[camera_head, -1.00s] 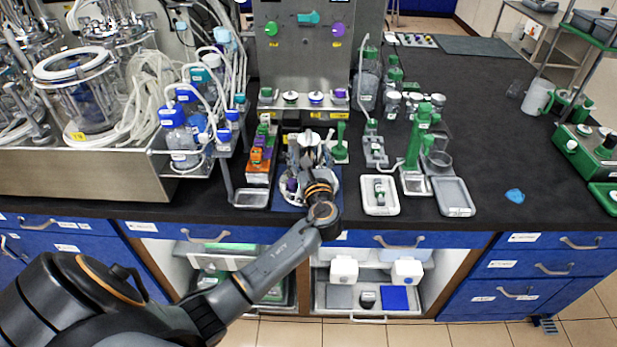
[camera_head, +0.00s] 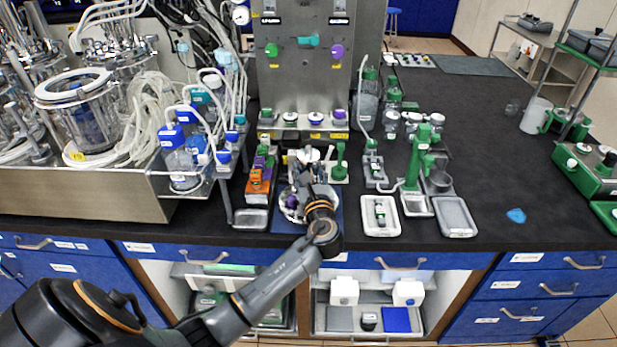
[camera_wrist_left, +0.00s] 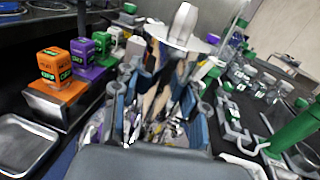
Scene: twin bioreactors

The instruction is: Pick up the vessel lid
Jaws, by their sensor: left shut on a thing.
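The vessel lid (camera_wrist_left: 178,42) is a shiny silver disc with a cone-shaped knob on top. In the left wrist view it is at the fingertips of my left gripper (camera_wrist_left: 160,85), tilted in the picture. In the head view the lid (camera_head: 307,155) shows as a small pale disc just beyond my left gripper (camera_head: 306,178). The fingers are shut on it, though the exact contact is partly hidden. My right gripper is out of view.
Orange, green and purple blocks (camera_wrist_left: 58,72) stand in a rack left of the gripper. A steel panel with knobs (camera_head: 303,70) rises behind. A green stand (camera_head: 417,165) and trays (camera_head: 455,217) are to the right.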

